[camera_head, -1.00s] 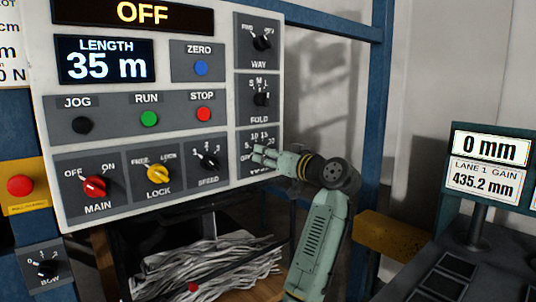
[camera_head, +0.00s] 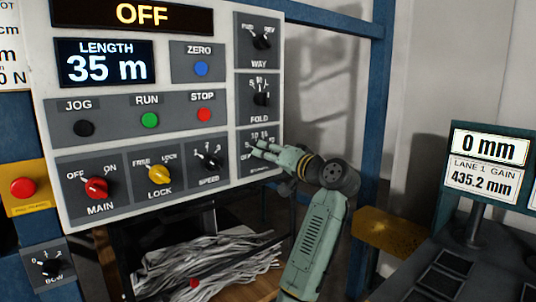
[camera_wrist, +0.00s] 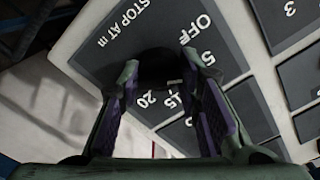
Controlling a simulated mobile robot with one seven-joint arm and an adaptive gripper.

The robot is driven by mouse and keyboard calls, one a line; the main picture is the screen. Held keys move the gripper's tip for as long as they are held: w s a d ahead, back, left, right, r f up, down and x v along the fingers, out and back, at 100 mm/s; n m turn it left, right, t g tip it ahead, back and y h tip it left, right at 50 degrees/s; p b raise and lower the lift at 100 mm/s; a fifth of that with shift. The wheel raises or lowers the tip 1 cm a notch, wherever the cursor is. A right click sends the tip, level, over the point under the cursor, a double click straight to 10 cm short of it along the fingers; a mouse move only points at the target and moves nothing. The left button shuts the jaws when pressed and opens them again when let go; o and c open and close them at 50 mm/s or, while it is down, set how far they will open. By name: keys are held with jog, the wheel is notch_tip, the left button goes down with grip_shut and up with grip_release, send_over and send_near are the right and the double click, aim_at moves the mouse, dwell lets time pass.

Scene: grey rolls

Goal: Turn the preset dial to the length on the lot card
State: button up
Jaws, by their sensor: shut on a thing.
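The preset dial (camera_wrist: 158,68) is a dark round knob on the plate marked "STOP AT m" in the wrist view. Marks OFF, 5, 15 and 20 show around it; its pointer is hidden. My gripper (camera_wrist: 160,62) is shut on the knob, one finger on each side. In the head view my gripper (camera_head: 254,150) reaches from the right to the panel's lower right corner and covers most of the dial's plate (camera_head: 265,134). A white card (camera_head: 11,50) at the left edge is cut off; I cannot tell whether it is the lot card.
The control panel (camera_head: 130,211) carries the WAY knob (camera_head: 263,40), FOLD knob (camera_head: 261,97), SPEED knob (camera_head: 210,159) and several other controls. Its LENGTH display (camera_head: 104,62) reads 35 m. A gauge display (camera_head: 488,148) reading 0 mm stands at right.

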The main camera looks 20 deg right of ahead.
jog(key=shift+r, duration=0.15)
jog(key=o, duration=1.2)
jog(key=shift+c, duration=0.2)
jog(key=v, duration=1.2)
jog(key=shift+s, duration=0.1)
